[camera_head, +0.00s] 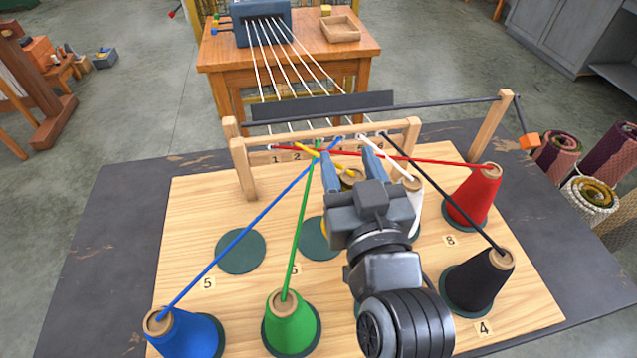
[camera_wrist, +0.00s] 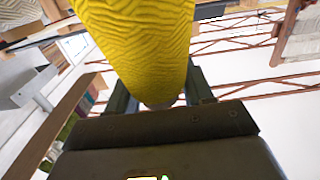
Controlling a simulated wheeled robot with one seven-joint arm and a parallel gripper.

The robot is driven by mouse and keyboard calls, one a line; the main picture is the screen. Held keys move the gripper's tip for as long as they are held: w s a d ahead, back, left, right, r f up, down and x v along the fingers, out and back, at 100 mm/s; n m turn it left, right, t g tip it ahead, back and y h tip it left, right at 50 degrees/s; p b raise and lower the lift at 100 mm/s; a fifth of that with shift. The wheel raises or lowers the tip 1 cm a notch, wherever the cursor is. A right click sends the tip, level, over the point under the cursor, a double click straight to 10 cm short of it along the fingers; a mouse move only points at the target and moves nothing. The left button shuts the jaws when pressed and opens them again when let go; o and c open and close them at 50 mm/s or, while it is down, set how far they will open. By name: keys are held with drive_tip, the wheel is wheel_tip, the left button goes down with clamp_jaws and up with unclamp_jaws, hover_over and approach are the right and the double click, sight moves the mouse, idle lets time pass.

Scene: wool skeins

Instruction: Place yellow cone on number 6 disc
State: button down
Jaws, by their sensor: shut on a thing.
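My gripper (camera_head: 350,170) is shut on the yellow cone. The cone's wooden top (camera_head: 349,182) shows between the fingers, and a yellow sliver of its side (camera_head: 325,228) shows left of my wrist. In the wrist view the textured yellow cone (camera_wrist: 137,40) fills the upper middle, its narrow end between the fingers (camera_wrist: 160,100). The dark green disc (camera_head: 313,240) above a label that looks like 6 (camera_head: 295,270) is partly hidden by my gripper. The cone overlaps the disc's right side in the head view; whether it touches is hidden.
Blue (camera_head: 180,335), green (camera_head: 291,325), black (camera_head: 478,285), red (camera_head: 470,198) and white (camera_head: 417,195) cones stand around, with taut threads running to a wooden frame (camera_head: 330,132). The green thread passes close left of my gripper. The disc (camera_head: 241,251) by label 5 is empty.

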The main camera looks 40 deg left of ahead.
drive_tip(key=a+f, duration=0.5)
drive_tip(key=f, duration=0.2)
drive_tip(key=shift+s+p, duration=0.35)
drive_tip(key=shift+p, duration=0.05)
drive_tip(key=shift+d, duration=0.1)
drive_tip(key=shift+f, duration=0.15)
drive_tip(key=shift+c, duration=2.2)
unclamp_jaws()
